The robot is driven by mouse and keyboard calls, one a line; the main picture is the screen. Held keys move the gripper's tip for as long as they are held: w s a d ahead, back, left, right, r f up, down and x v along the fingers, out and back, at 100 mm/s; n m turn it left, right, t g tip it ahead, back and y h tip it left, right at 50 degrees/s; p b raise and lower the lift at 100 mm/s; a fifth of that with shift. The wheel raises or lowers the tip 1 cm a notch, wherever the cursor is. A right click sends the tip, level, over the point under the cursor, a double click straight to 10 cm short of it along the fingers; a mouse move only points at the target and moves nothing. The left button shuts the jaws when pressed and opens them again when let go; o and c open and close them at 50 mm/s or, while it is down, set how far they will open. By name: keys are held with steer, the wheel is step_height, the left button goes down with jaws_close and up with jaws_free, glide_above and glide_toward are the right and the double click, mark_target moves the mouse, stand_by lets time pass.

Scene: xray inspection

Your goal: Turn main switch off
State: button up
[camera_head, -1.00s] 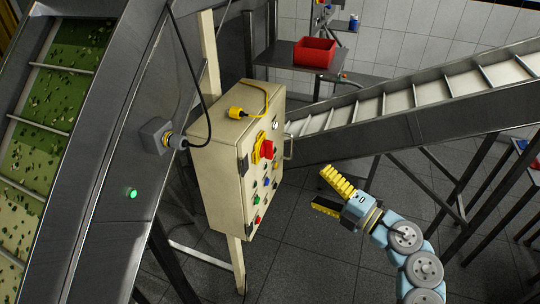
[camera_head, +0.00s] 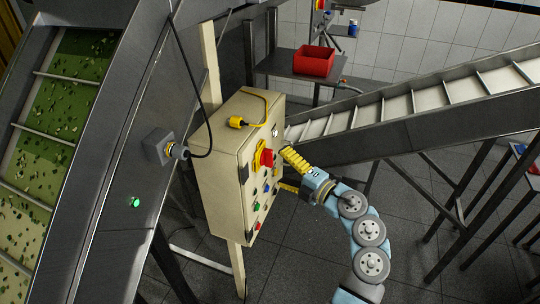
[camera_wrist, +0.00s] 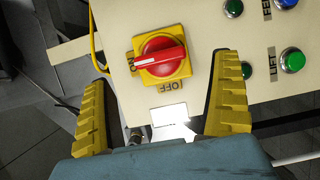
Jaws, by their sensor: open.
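The main switch is a red rotary knob on a yellow plate, on the front of a beige control box; it shows in the head view (camera_head: 267,158) and the wrist view (camera_wrist: 160,53). In the wrist view its handle lies nearly level, with the ON label at its left end and the OFF label (camera_wrist: 168,85) below the knob. My gripper (camera_head: 281,168) is open in front of the box, close to the switch. In the wrist view its yellow fingers (camera_wrist: 162,68) are wide apart, left and right of the knob, with no visible contact.
The control box (camera_head: 212,168) carries several coloured buttons, with green ones (camera_wrist: 292,60) near my right finger. A yellow cable (camera_head: 262,103) runs over its top. Conveyors stand at left (camera_head: 110,180) and right (camera_head: 400,130). A red bin (camera_head: 314,61) sits on a table behind.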

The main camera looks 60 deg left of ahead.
mark_target(272, 160)
steer(key=shift+p+x, duration=0.5)
steer(key=shift+x, duration=2.2)
steer(key=c, duration=1.2)
